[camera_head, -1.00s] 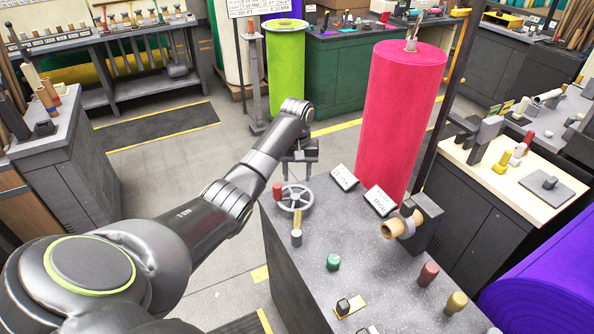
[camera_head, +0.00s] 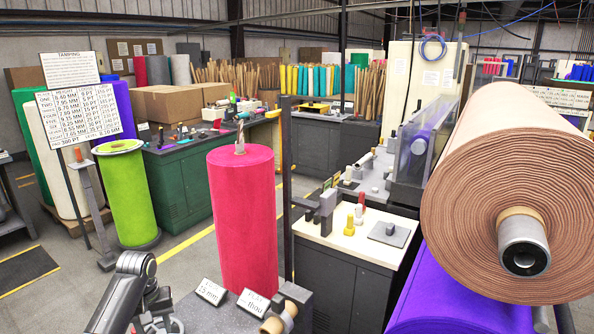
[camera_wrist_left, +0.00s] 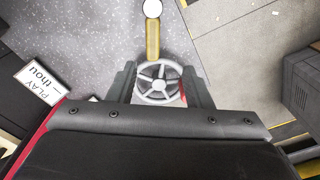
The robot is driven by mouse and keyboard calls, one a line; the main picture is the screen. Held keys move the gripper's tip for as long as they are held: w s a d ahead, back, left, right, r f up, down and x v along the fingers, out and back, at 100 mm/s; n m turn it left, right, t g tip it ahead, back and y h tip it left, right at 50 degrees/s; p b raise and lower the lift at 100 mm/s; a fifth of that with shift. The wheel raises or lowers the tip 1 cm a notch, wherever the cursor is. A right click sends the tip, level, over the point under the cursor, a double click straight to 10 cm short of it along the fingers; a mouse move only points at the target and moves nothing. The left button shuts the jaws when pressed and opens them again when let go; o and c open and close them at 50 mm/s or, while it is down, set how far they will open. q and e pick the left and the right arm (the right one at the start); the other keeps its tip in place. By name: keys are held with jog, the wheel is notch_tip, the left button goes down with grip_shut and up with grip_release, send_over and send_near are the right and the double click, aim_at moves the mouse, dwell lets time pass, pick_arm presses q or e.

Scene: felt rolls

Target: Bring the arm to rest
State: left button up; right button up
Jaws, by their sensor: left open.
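My left arm (camera_head: 122,294) comes in at the bottom left of the head view, and its end is cut off by the lower edge. In the left wrist view my left gripper (camera_wrist_left: 160,85) is open with its two dark fingers apart. A grey spoked handwheel (camera_wrist_left: 158,82) shows between the fingers in that view. I see no finger closed on it, and I cannot tell the exact gap in height. A yellow rod with a white round top (camera_wrist_left: 152,35) stands just beyond the wheel. My right gripper is in neither view.
Small signs (camera_head: 210,291) and a tan-ringed fitting (camera_head: 281,314) are near the arm. A large brown roll (camera_head: 500,180) hangs at right above a purple roll (camera_head: 455,290). Open floor (camera_head: 85,270) lies at left.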

pick_arm(q)
jog(key=s+d+f+m+t, duration=0.1)
jog(key=s+d+f+m, duration=0.1)
jog(key=s+f, duration=0.5)
jog(key=s+d+f+m+t, duration=0.1)
jog(key=s+d+f, duration=0.2)
jog(key=s, duration=0.9)
jog(key=s+d+r+m+t+y, duration=0.1)
jog(key=s+r, duration=0.2)
jog(key=s, duration=0.6)
jog(key=s+d+r+m, duration=0.1)
jog(key=s+r, duration=0.1)
jog(key=s, duration=0.7)
notch_tip(320, 180, down, 28)
jog(key=a+b, duration=0.2)
jog(key=b, duration=0.1)
jog(key=s+d+f+g+b, duration=0.1)
jog(key=s+f+g+b, duration=0.1)
jog(key=s+f, duration=1.3)
notch_tip(320, 180, down, 2)
jog(key=shift+d+f, duration=0.2)
jog(key=shift+f, duration=0.05)
